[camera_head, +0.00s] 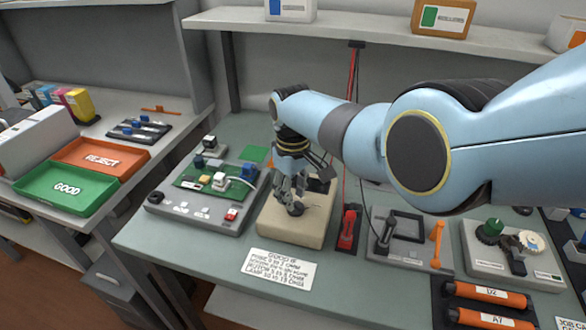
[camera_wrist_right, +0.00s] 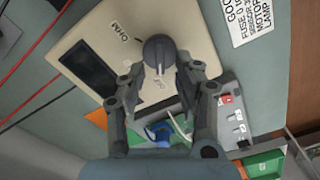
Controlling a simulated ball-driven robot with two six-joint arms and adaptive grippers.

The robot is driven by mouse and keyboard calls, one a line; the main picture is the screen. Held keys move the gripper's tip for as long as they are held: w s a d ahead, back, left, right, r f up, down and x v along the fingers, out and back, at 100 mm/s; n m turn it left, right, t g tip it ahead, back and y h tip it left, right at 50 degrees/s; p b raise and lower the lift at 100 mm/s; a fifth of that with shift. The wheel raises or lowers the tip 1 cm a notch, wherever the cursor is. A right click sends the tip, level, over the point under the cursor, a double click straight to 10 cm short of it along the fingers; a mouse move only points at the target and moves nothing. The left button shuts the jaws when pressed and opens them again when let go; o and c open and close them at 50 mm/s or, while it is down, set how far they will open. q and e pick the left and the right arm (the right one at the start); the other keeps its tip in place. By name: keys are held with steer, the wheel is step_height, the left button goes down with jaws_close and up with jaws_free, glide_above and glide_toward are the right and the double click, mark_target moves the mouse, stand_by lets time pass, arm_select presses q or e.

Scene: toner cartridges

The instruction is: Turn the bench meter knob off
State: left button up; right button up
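The bench meter (camera_head: 275,225) is a beige box on the green-grey bench. In the right wrist view, the meter (camera_wrist_right: 100,35) shows a dark display and a round dark grey knob (camera_wrist_right: 158,50) with a light pointer mark toward the bottom of the picture. An "OHM" label is on its face; another label by the knob is too small to read surely. My right gripper (camera_head: 291,190) is over the meter. In the wrist view its fingers (camera_wrist_right: 160,80) are apart, one on each side just below the knob; I cannot tell if they touch it. My left gripper is not in view.
A grey test fixture with a green board (camera_head: 205,180) stands left of the meter. An instruction card (camera_head: 278,268) lies in front. A shelf (camera_head: 350,30) runs above.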

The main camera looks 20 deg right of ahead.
step_height(320, 180, up, 11)
stand_by(0.3)
steer(key=shift+f, duration=0.15)
